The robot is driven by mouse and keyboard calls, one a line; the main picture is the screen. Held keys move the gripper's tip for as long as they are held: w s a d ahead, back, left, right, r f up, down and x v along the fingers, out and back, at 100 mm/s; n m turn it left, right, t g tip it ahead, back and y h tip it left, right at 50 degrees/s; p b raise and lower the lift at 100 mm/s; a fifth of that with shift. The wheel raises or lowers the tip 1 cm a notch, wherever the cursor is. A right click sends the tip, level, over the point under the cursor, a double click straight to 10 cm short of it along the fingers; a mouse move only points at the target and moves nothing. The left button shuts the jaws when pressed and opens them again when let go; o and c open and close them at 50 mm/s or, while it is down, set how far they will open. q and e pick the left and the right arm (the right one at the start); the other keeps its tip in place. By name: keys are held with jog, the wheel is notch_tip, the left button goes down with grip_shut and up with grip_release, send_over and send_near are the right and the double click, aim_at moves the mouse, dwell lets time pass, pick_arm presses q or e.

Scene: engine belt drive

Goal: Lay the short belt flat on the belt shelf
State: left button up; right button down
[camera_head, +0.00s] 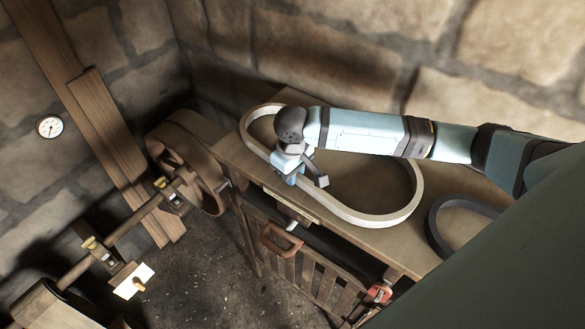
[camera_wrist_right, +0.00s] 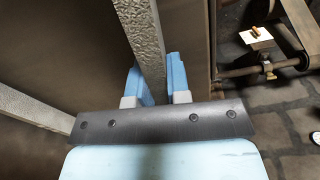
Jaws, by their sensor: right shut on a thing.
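A light grey belt (camera_head: 380,217), a long oval loop, stands on edge over the wooden belt shelf (camera_head: 350,185). Whether it rests on the wood or hangs slightly above is hard to tell. My right gripper (camera_head: 289,176) is shut on the belt's near strand, toward its left end. In the right wrist view the textured belt (camera_wrist_right: 143,35) runs between the blue fingers (camera_wrist_right: 158,85). My right forearm hides part of the far strand. A dark belt (camera_head: 436,228) lies on the shelf at right, partly hidden by my arm. My left gripper is out of view.
A spoked wheel (camera_head: 190,165) on a shaft (camera_head: 130,222) stands left of the shelf. A slatted wooden gate (camera_head: 310,270) is below its front edge. A stone wall (camera_head: 350,50) is behind. Bare shelf shows inside the light loop.

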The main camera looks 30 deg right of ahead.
jog(key=shift+f, duration=0.15)
dwell(0.3)
jog(key=c, duration=1)
grip_release()
